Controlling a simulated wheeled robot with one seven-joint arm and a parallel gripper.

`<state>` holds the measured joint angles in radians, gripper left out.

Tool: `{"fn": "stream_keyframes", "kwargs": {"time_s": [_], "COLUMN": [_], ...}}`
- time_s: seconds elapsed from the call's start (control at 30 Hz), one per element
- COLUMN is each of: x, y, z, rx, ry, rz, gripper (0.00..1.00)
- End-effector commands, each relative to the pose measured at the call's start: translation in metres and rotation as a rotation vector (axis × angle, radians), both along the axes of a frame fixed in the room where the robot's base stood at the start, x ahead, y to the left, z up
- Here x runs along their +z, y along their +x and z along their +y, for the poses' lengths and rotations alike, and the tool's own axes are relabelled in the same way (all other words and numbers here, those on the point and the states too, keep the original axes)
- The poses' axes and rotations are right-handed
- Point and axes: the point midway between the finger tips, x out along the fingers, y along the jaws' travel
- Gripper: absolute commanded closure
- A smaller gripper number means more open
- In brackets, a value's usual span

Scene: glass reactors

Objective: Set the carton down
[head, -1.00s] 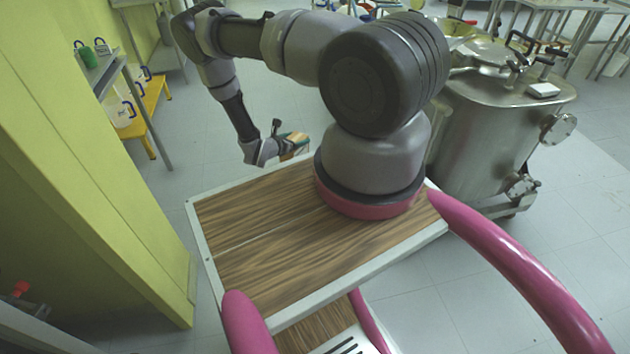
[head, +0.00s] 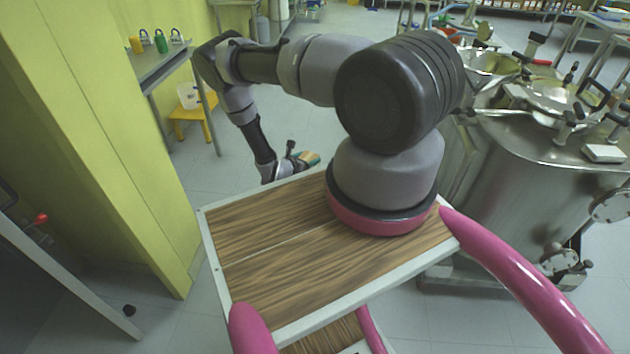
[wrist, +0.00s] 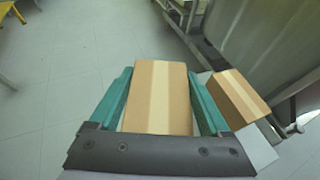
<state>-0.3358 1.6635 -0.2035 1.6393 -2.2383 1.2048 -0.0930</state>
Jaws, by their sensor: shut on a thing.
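A tan cardboard carton with a paler tape stripe (wrist: 158,97) sits between the two teal fingers of my gripper (wrist: 160,105) in the wrist view. My gripper is shut on it and holds it over the grey floor. In the head view my gripper (head: 303,160) is small and low, just beyond the far edge of my wood-topped base. Most of the carton is hidden there.
A second tan carton (wrist: 239,97) lies on a pale surface right of my gripper. A steel reactor (head: 500,200) stands close on the right. A yellow-green wall (head: 110,130) and a shelf with padlocks (head: 160,62) are on the left. A yellow stool (head: 195,115) stands beyond.

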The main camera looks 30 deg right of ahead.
Motion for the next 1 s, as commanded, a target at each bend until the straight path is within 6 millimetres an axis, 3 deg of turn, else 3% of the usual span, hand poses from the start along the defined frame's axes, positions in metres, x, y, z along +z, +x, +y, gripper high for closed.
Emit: {"fn": "stream_keyframes", "kwargs": {"time_s": [0.47, 0.9, 0.93, 0.97, 1.0], "x": [-0.062, -0.069, -0.069, -0.068, -0.068], "y": [0.000, 0.000, 0.000, 0.000, 0.000], "z": [0.000, 0.000, 0.000, 0.000, 0.000], "rx": [-0.001, 0.000, 0.000, 0.000, 0.000], "ry": [0.001, 0.000, 0.001, 0.001, 0.001], "rz": [0.000, 0.000, 0.001, 0.001, 0.001], "gripper": [1.00, 1.00, 0.08, 0.00, 0.00]}}
